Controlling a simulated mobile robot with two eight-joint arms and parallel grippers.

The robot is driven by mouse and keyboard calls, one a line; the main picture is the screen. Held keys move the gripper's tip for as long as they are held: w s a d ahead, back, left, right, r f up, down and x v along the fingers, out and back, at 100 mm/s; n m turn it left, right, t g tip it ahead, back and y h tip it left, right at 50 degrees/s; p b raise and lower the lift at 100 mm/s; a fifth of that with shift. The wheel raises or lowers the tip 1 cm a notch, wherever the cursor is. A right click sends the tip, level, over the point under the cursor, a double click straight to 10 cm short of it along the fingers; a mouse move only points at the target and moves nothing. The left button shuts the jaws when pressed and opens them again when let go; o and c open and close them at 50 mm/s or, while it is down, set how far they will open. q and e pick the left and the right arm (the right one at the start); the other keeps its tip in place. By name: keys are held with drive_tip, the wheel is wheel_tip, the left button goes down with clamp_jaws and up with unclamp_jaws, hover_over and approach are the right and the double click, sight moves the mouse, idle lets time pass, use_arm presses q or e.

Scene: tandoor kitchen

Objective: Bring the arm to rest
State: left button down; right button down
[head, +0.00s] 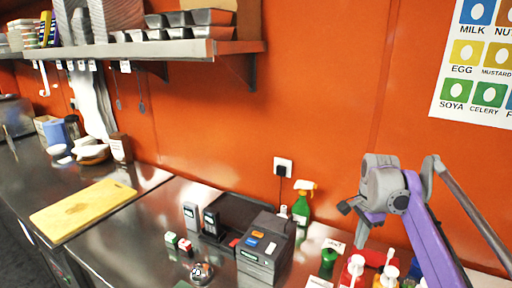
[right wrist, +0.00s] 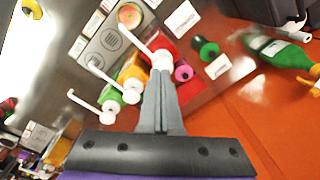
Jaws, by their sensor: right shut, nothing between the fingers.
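My right arm, purple and grey, comes in at the lower right of the head view. Its gripper (head: 347,208) points left and down, raised above the counter near the pump bottles. In the right wrist view the two grey fingers (right wrist: 161,75) are pressed together with nothing between them. Below them in that view are pump bottles with red (right wrist: 158,47), orange (right wrist: 131,72) and green (right wrist: 112,98) bodies. I see no contact between the gripper and any object. My left gripper is not in view.
The steel counter (head: 130,235) carries a cutting board (head: 84,209), a dark printer-like machine (head: 265,250) and a green spray bottle (head: 301,207). A wall shelf (head: 150,49) with metal tins hangs at the upper left. The orange wall stands close behind the arm.

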drive_tip(key=s+a+f+n+t, duration=0.1)
drive_tip(key=s+a+f+n, duration=0.3)
drive_tip(key=s, duration=0.4)
drive_tip(key=s+a+f+n+t, duration=0.2)
drive_tip(key=s+a+f+n, duration=0.2)
drive_tip(key=s+f+n, duration=0.2)
drive_tip(key=s+a+f+n+t, duration=0.2)
drive_tip(key=s+a+f+n, duration=0.2)
drive_tip(key=s, duration=0.5)
drive_tip(key=shift+s+a+f+n, duration=0.35)
drive_tip(key=shift+f+n, duration=0.2)
drive_tip(key=shift+n, duration=0.35)
drive_tip(key=shift+s+f, duration=0.2)
drive_tip(key=shift+f, duration=0.2)
